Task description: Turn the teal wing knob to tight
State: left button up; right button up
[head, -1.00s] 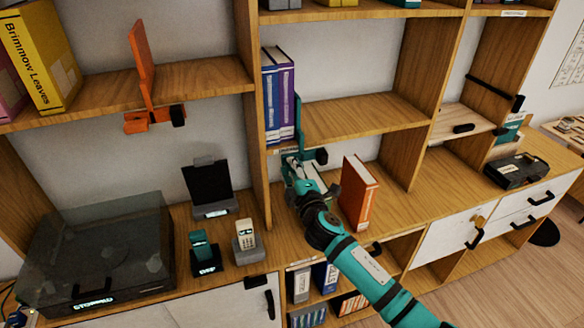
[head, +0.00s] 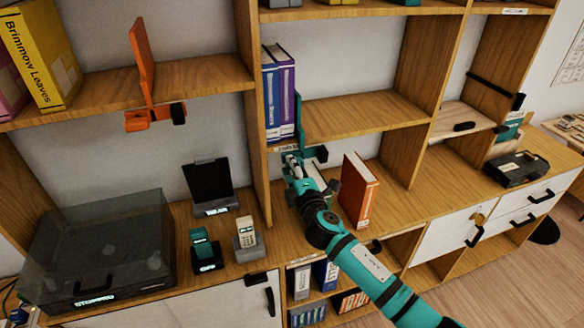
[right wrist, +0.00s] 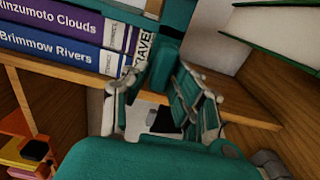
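My right gripper (head: 295,164) is at the clamp's lower left, just below the shelf edge. In the right wrist view, its fingers (right wrist: 162,104) stand apart beneath a teal upright piece (right wrist: 166,62). Whether they touch the knob is unclear. My left gripper is out of view.
An orange book (head: 358,190) stands close to the right of my right forearm. An orange clamp (head: 143,70) sits on the left shelf. A vertical shelf divider (head: 254,110) is close left.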

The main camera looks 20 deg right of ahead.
jog(key=shift+o, duration=1.3)
jog(key=s, duration=1.2)
jog(key=shift+d, duration=0.2)
jog(key=s+d+f+m+g+b, duration=0.1)
jog(key=s+d+f+m+g, duration=0.2)
jog(key=f, duration=1)
jog(key=s+f+m+g+h+b, duration=0.1)
jog(key=s+f+m+g, duration=0.2)
jog(key=f, duration=1)
jog(key=s+d+f+m+g+b, duration=0.15)
jog(key=s+f, duration=0.35)
jog(key=f, duration=0.7)
jog(key=s+d+f+m+g+b, duration=0.1)
jog(key=s+f+m+g, duration=0.45)
jog(key=s+f, duration=1.25)
jog(key=s+f+m+g, duration=0.1)
jog(key=s+f+g, duration=0.1)
jog(key=s, duration=0.7)
jog(key=s+a+f+m+g+b, duration=0.1)
jog(key=s+f, duration=0.3)
jog(key=s, duration=0.6)
jog(key=shift+f+m+g, duration=0.35)
jog(key=shift+m+g, duration=0.15)
jog(key=shift+m, duration=0.1)
